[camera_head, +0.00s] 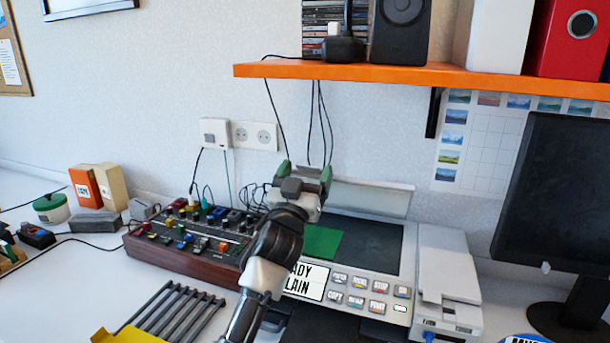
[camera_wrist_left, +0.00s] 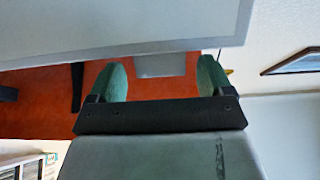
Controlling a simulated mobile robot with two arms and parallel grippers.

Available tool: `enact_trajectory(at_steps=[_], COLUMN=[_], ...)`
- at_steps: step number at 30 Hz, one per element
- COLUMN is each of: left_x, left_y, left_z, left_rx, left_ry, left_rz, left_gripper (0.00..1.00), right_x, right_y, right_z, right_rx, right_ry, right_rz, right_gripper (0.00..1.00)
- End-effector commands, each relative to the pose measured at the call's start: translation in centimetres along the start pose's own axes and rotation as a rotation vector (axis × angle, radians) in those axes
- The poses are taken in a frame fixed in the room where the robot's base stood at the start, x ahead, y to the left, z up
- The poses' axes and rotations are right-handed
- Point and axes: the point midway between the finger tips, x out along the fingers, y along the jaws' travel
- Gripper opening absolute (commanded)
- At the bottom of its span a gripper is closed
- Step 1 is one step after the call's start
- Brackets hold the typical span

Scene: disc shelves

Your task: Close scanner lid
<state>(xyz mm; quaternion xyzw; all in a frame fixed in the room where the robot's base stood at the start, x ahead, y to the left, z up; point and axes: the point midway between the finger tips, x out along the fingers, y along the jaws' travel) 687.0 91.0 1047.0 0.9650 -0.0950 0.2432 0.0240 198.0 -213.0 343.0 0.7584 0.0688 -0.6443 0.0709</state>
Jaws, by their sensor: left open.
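A green piece (camera_head: 322,243) lies on the glass. My left gripper (camera_head: 305,172) is open and empty at the left end of the lid, its green fingertips pointing up and away. I cannot tell whether it touches the lid. In the left wrist view the open fingers (camera_wrist_left: 160,82) show below a pale panel, probably the lid (camera_wrist_left: 110,25). My right gripper is out of view.
An orange shelf (camera_head: 400,73) with a speaker and binders hangs above. A mixer (camera_head: 190,240) stands left of the scanner, and a dark monitor (camera_head: 555,200) right. Black cables (camera_head: 320,120) hang behind the gripper. A dark rack (camera_head: 172,315) lies at the front.

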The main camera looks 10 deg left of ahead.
Motion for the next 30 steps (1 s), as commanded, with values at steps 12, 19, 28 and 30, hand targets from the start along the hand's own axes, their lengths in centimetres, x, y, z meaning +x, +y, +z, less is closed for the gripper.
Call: enact_trajectory(at_steps=[12,19,28,30], left_x=[-5.7,-9.6,-10.8,-10.8], left_y=[0.0,0.1,0.0,0.0], left_z=[0.1,0.1,0.0,0.0], left_rx=[-0.001,-0.001,0.000,0.000], left_ry=[-0.001,-0.002,0.000,0.000], left_rz=[0.001,0.000,0.000,0.000], left_gripper=[0.81,0.81,0.81,0.81], right_x=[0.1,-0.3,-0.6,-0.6], right_y=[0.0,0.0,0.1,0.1], right_z=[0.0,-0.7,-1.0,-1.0], right_rx=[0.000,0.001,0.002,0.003], right_ry=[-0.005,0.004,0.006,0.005], right_rz=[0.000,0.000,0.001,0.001], right_gripper=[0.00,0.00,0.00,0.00])
